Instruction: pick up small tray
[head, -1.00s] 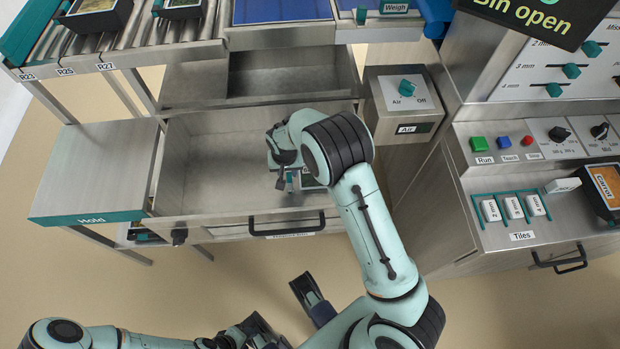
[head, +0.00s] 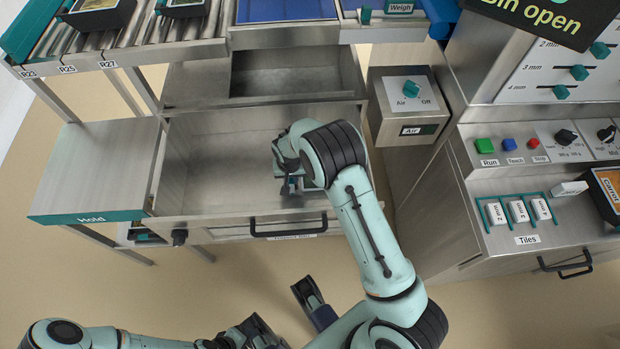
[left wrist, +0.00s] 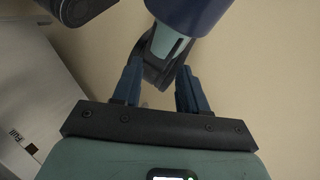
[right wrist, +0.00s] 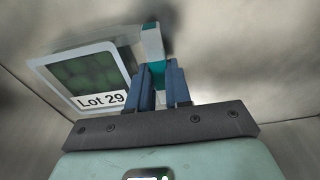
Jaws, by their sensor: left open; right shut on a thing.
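The small tray, with green contents and a white "Lot 29" label (right wrist: 100,101), lies at the left in the right wrist view. My right gripper (right wrist: 160,82) is shut on a teal and white tab (right wrist: 154,48) beside the tray, which looks like its handle; the join is blurred. In the head view the right gripper (head: 291,187) is low inside the open drawer (head: 215,165), and my arm mostly hides the tray. My left gripper (left wrist: 155,88) is open and empty, away from the drawer.
The drawer's front wall with its black handle (head: 288,228) is close in front of the right gripper. The Hold shelf (head: 95,170) is at the left. The Air box (head: 405,105) and the Tiles counter (head: 525,225) stand at the right.

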